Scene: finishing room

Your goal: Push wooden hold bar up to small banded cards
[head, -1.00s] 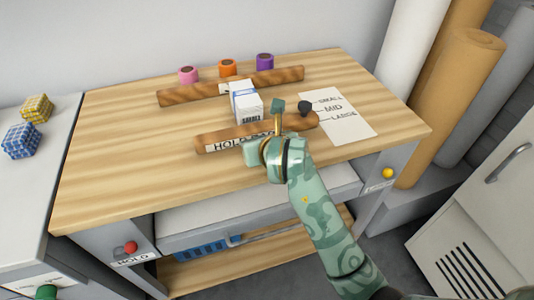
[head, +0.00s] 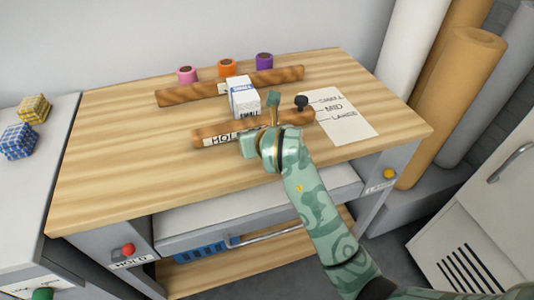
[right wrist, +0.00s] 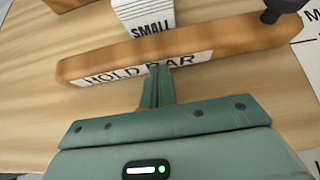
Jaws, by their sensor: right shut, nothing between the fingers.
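The wooden hold bar (head: 208,138), labelled HOLD BAR, lies across the table in front of the small banded cards (head: 244,103), a white block with a blue band marked SMALL. My right gripper (head: 262,132) is shut and empty at the near side of the bar, by its label. In the right wrist view its fingertips (right wrist: 158,75) meet the bar's near face (right wrist: 220,45) at the label. The cards' near end (right wrist: 147,20) is very close to the bar's far side; I cannot tell if they touch. My left gripper is not in view.
Another wooden bar (head: 185,95) lies behind the cards, with pink, orange and purple rolls beyond. A black knob (head: 301,102) at the hold bar's right end is near the SMALL line of the white scale sheet (head: 352,122). The near tabletop is clear.

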